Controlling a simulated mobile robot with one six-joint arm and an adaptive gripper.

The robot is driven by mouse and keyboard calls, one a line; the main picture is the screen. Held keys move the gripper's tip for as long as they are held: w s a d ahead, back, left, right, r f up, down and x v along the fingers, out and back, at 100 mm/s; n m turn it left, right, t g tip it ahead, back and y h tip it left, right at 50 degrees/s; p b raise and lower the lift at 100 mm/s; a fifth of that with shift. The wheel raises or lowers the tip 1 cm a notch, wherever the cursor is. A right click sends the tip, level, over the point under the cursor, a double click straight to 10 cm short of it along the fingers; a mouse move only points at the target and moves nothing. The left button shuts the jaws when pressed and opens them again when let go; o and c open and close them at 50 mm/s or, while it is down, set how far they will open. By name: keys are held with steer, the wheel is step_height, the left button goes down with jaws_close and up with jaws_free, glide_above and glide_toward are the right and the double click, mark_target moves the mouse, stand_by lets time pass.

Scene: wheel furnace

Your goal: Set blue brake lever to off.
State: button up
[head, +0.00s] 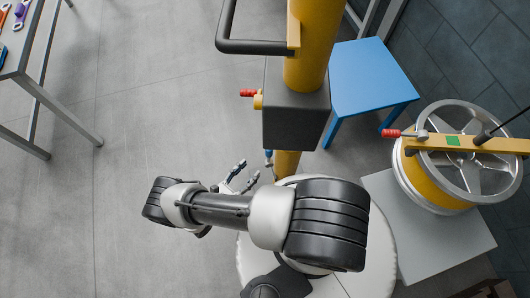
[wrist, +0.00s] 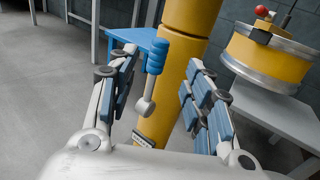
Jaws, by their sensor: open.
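The blue brake lever (wrist: 156,57) shows in the wrist view with its blue handle up and its grey shank running down to a round pivot on the yellow column (wrist: 190,20). In the head view only a small blue piece of the lever (head: 268,154) shows below the dark grey box. My gripper (head: 248,170) is open and close to the column. In the wrist view the lever appears between the spread fingers of my gripper (wrist: 162,60), nearer the left finger. Nothing is held, and I cannot tell whether a finger touches the lever.
The dark grey box (head: 296,115) with a red-tipped knob (head: 247,93) sits on the column above my gripper. A black bar handle (head: 250,46) juts left higher up. A blue table (head: 370,78) and a wheel (head: 470,150) with a red handle stand right. Open floor lies left.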

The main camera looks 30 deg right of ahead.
mark_target(266, 152)
steer(key=x, duration=1)
steer(key=shift+d+f+b, duration=0.1)
steer(key=shift+b, duration=0.2)
jaws_close()
